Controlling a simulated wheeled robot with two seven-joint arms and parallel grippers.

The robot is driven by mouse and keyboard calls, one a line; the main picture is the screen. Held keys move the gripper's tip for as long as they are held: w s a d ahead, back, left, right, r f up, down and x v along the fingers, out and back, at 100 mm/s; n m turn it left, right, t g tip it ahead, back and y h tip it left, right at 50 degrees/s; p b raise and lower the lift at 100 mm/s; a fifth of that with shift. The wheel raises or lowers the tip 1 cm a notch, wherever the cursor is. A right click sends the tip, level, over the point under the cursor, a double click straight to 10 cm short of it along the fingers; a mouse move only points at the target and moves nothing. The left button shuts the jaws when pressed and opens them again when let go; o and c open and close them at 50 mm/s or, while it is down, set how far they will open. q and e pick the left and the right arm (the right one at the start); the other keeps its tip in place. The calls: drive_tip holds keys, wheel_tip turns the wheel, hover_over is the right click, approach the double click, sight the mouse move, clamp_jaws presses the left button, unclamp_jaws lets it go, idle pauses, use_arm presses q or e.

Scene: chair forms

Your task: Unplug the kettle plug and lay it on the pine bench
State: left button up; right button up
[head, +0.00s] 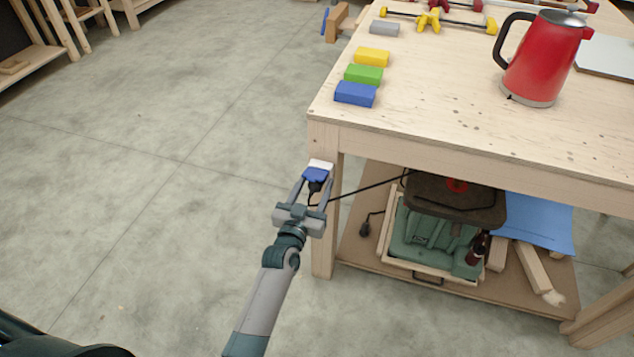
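The red kettle (541,58) with a black handle stands on the pale wooden bench (450,90), toward the right. The blue kettle plug (315,175) is at a white socket (320,164) by the bench's near-left leg. A black cable runs from the plug to the right, under the benchtop. My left gripper (316,181) has one finger on each side of the plug, and its fingers appear closed against it. Whether the pins are still in the socket is hidden. My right gripper is not in view.
Blue (355,94), green (363,74) and yellow (372,57) blocks lie along the bench's left edge. Clamps (440,19) lie farther back. The benchtop's middle front is clear. Below, a crate (430,267) and wood pieces (532,266) fill the lower shelf.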

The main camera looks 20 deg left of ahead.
sight(311, 193)
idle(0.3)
use_arm(q)
drive_tip(key=shift+c, duration=0.6)
clamp_jaws()
drive_tip(key=shift+s+p, duration=0.1)
drive_tip(key=shift+p, duration=0.25)
drive_tip(key=shift+s+a+p, duration=0.1)
drive_tip(key=shift+s+p, duration=1.3)
drive_tip(key=shift+s, duration=1.45)
drive_tip(key=shift+s, duration=0.15)
drive_tip(key=shift+s+p, duration=0.35)
drive_tip(key=shift+s, duration=0.15)
drive_tip(key=shift+s+a+p, duration=0.1)
drive_tip(key=shift+s+p, duration=0.55)
drive_tip(key=shift+s, duration=1.25)
